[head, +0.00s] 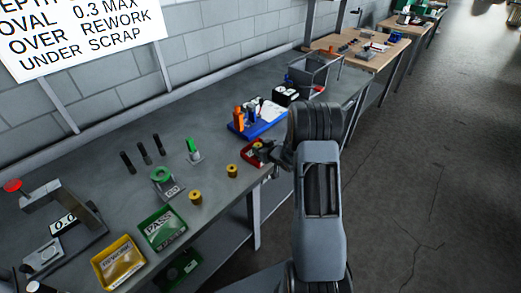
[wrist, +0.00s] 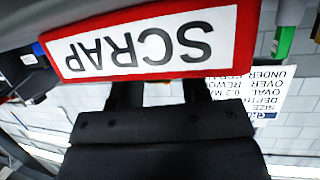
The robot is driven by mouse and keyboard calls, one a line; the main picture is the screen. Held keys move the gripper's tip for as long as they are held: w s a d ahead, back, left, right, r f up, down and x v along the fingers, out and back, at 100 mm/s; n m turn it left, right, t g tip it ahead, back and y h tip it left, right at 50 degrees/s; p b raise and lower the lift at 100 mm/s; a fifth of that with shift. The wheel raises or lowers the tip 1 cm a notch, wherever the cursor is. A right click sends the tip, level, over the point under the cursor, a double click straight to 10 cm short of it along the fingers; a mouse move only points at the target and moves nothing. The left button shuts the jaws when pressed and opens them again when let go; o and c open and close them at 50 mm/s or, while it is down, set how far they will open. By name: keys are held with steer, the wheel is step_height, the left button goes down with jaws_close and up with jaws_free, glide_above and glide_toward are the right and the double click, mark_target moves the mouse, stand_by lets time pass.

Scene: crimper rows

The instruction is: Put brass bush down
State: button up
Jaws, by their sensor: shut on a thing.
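My gripper (head: 271,154) is at the red scrap tray (head: 250,157) near the bench's front edge, low beside or over it. In the wrist view the tray's SCRAP face (wrist: 150,42) fills the upper part, upside down, and covers the fingertips. The two dark fingers (wrist: 157,93) show only at their base. Two other brass-coloured bushes, one nearer (head: 195,197) and one farther (head: 232,170), stand on the bench left of the tray.
A green pass tray (head: 163,228) and yellow rework tray (head: 121,262) lie at the front left. A blue rack (head: 262,122) with tools stands behind the scrap tray. A green ring fixture (head: 162,176) and black pegs (head: 144,152) stand farther left. Bare bench lies between them.

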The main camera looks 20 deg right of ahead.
steer(key=shift+f, duration=0.4)
